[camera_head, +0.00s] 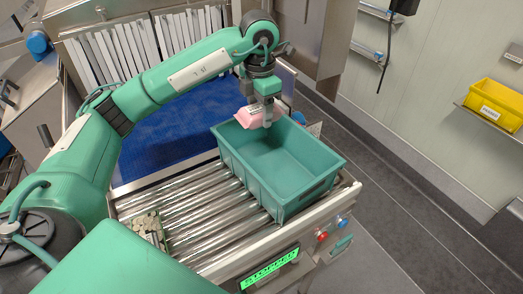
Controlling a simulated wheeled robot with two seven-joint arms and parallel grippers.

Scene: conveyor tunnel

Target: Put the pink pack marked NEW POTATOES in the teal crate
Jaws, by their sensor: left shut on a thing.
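The teal crate (297,188) stands upright on the roller conveyor, and the part of its inside that shows is empty. My left gripper (267,119) is shut on a pink pack (250,118) and points down. The pack is over the back left part of the crate, by its far rim. The gripper fingers hide part of the pack, and its label is too small to read. I cannot tell how far above the crate floor the pack is. My right gripper is not in view.
Metal rollers (195,208) lie left of the crate, with a tray of small round items (147,226) at their left end. A blue belt (180,130) leads to strip curtains (130,50). A display (270,269) reads STOPPED. A yellow bin (494,103) sits on a right shelf.

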